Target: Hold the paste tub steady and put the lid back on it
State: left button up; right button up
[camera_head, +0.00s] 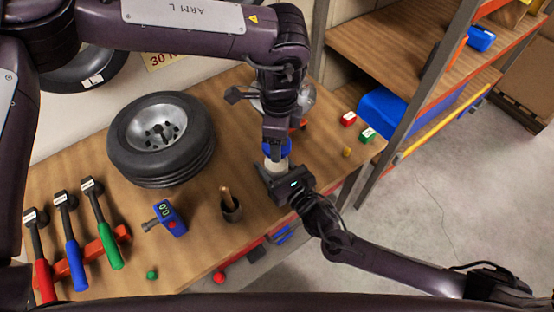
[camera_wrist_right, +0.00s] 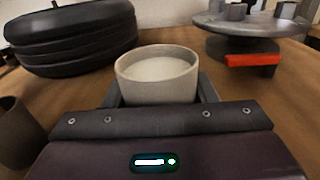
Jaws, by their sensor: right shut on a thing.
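The paste tub (camera_wrist_right: 157,92) is a pale, round, open-topped cup with whitish paste inside. It stands upright in the right wrist view, and a small part of it (camera_head: 276,166) shows in the head view. My right gripper (camera_head: 273,172) is shut on the tub, one finger on each side of it. My left gripper (camera_head: 275,138) points down from above the tub and holds the blue lid (camera_head: 283,149), which is partly hidden by the gripper. The lid is above the tub's mouth and apart from it; the right wrist view shows the tub uncovered.
A wheel with a tyre (camera_head: 160,138) lies left of the tub on the wooden bench (camera_head: 190,215). A grey metal disc device (camera_wrist_right: 245,35) is close behind the tub. Small red and green boxes lie to the right.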

aim_at(277, 170)
pick_arm(q)
jog(key=shift+f, duration=1.9)
jog(key=shift+f, duration=0.9)
jog(key=shift+f, duration=0.55)
